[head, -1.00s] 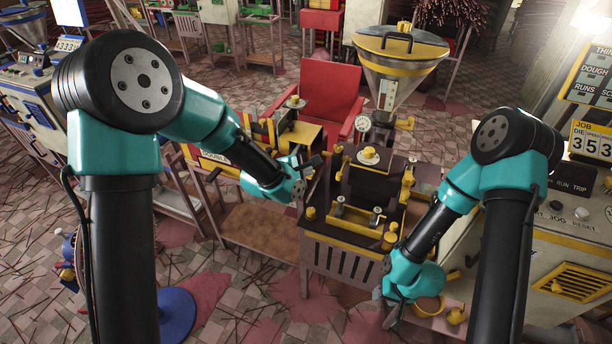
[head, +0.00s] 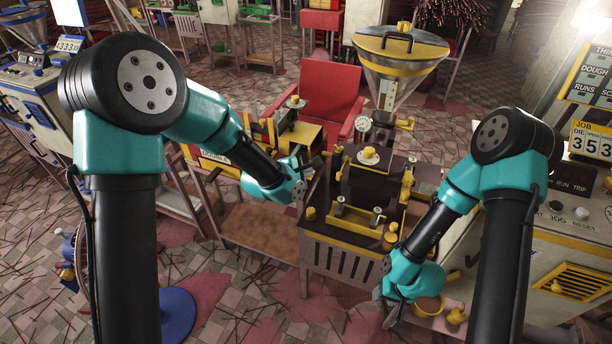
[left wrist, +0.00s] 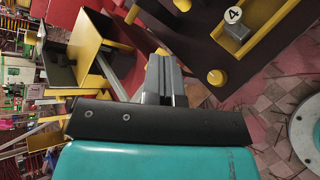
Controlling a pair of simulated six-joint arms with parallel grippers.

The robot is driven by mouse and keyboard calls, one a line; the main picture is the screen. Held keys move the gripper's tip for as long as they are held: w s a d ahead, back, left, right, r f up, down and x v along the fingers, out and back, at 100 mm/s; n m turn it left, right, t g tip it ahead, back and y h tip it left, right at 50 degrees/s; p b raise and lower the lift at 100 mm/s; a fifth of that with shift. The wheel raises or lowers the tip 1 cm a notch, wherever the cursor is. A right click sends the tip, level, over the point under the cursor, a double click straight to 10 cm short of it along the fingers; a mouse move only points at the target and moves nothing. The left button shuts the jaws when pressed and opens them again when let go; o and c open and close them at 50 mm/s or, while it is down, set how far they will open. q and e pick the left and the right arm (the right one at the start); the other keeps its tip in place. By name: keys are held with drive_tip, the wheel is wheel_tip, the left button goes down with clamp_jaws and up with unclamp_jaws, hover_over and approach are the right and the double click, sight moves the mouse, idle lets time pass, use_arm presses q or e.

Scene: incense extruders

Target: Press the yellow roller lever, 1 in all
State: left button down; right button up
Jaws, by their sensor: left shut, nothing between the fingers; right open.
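The dark extruder (head: 345,185) with yellow fittings stands on a slatted table in the head view. A yellow upright part (head: 337,162) is at its left edge, and a yellow handle (head: 407,186) at its right; I cannot tell which is the roller lever. My left gripper (head: 316,162) is shut and empty, just left of the extruder's edge. In the left wrist view its closed fingers (left wrist: 166,80) point at the dark machine side, with a yellow knob (left wrist: 217,77) to their right; contact cannot be told. My right gripper (head: 391,313) is open, low at the table's front right.
A steel hopper (head: 398,58) with a yellow rim stands behind the extruder. A red chair (head: 331,92) is at the back. A yellow-framed press (head: 296,134) stands to the left, and a control cabinet (head: 548,240) to the right. Yellow pots (head: 428,305) are near my right gripper.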

use_arm(q)
drive_tip(key=shift+w+f, duration=0.2)
drive_tip(key=shift+f, duration=0.55)
idle(1.0)
drive_tip(key=shift+r, duration=0.15)
idle(0.4)
drive_tip(key=shift+s+a+r, duration=0.1)
drive_tip(key=shift+s+r, duration=0.1)
drive_tip(key=shift+r, duration=0.5)
drive_tip(key=shift+s+r, duration=0.2)
drive_tip(key=shift+r, duration=0.45)
drive_tip(key=r, duration=0.2)
drive_tip(key=s+r, duration=0.1)
drive_tip(key=r, duration=0.1)
drive_tip(key=shift+s+a+r, duration=0.1)
drive_tip(key=shift+a+r, duration=0.1)
drive_tip(key=shift+r, duration=0.2)
idle(0.4)
